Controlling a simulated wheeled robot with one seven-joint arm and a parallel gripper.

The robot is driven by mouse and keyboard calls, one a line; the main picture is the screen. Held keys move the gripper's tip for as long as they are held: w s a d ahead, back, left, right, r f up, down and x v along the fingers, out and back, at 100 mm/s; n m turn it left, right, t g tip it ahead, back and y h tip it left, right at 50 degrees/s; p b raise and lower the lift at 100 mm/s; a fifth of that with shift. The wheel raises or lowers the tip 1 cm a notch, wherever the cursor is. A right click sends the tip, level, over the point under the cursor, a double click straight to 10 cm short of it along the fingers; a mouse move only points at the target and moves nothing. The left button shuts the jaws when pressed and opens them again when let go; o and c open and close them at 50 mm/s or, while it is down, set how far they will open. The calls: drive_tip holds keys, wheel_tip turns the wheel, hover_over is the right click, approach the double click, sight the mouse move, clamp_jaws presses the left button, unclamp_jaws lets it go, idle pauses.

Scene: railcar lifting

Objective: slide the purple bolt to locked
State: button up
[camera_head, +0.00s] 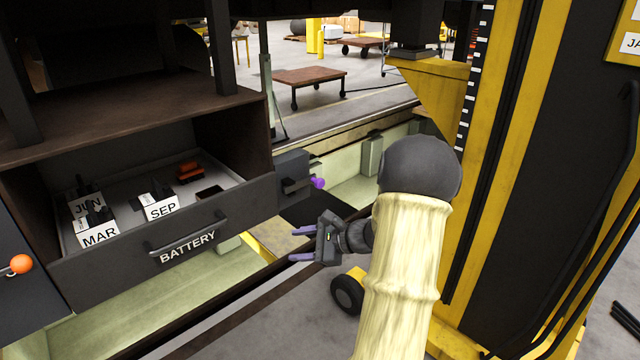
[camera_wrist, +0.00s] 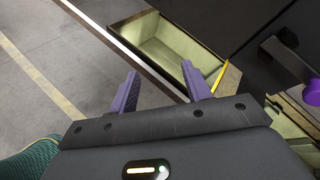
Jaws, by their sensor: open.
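The purple bolt (camera_head: 318,183) shows as a small purple knob on a dark grey box (camera_head: 291,165) beneath the railcar, right of the open battery drawer. In the wrist view the purple knob (camera_wrist: 313,92) is at the right edge, partly cut off. My gripper (camera_head: 296,244) is open and empty, with its purple fingers pointing left. It is below and slightly left of the bolt, apart from it. In the wrist view my gripper's two fingers (camera_wrist: 164,85) are spread with nothing between them. I cannot tell whether the bolt is locked.
The drawer marked BATTERY (camera_head: 188,245) stands open, holding labelled blocks and a red piece. An orange knob (camera_head: 21,264) is at the far left. A yellow and black lifting column (camera_head: 510,150) stands right of my arm. A pale-walled pit (camera_head: 150,335) runs under the railcar.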

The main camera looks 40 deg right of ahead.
sight(322, 185)
drive_tip(key=s+d+r+m+t+h, duration=0.1)
drive_tip(key=d+r+m+t+h, duration=0.1)
drive_tip(key=d, duration=0.7)
drive_tip(key=s+d+r+m+t+h, duration=0.1)
drive_tip(key=d+m+t+h, duration=0.3)
drive_tip(key=d, duration=0.5)
drive_tip(key=shift+s+d+r+m+t, duration=0.3)
drive_tip(key=shift+s+r+m+t, duration=0.15)
drive_tip(key=shift+m, duration=0.35)
drive_tip(key=shift+w, duration=0.1)
drive_tip(key=w+p, duration=0.1)
drive_tip(key=w, duration=0.4)
drive_tip(key=w+a+p, duration=0.1)
drive_tip(key=w+p, duration=0.1)
drive_tip(key=w, duration=0.4)
drive_tip(key=w+p, duration=0.2)
drive_tip(key=w, duration=0.4)
drive_tip(key=shift+w+a, duration=0.15)
drive_tip(key=shift+a, duration=0.05)
clamp_jaws()
